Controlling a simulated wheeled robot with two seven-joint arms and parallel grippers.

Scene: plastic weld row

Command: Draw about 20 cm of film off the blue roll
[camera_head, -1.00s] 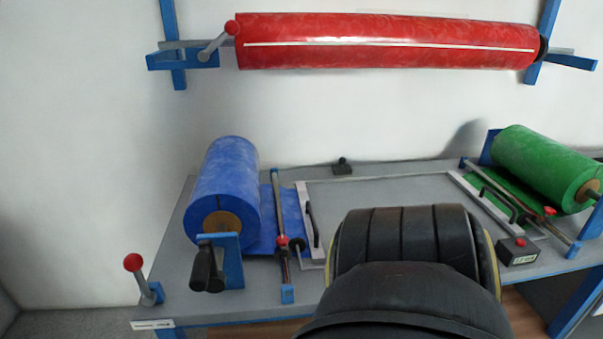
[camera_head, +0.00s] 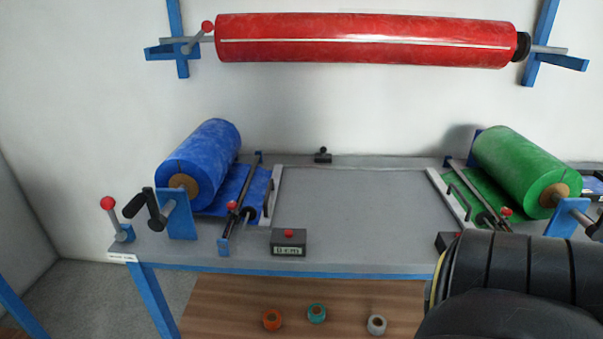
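The blue roll (camera_head: 203,158) sits on its stand at the left end of the grey table, with a crank handle (camera_head: 146,208) at its near end. A strip of blue film (camera_head: 232,190) lies flat from the roll to the right, under a bar with a red knob (camera_head: 232,206). A white-edged bar with a dark handle (camera_head: 268,198) stands at the film's right side. A small box with a display and a red button (camera_head: 289,243) sits at the table's front edge. Neither gripper is in view; a dark arm part of mine fills the lower right.
A green roll (camera_head: 523,165) stands at the right end of the table. A red roll (camera_head: 365,41) hangs on the wall. The table's middle (camera_head: 350,213) is clear. A red-knobbed lever (camera_head: 114,218) stands at the front left corner. Small tape rolls (camera_head: 316,313) lie on the wooden shelf below.

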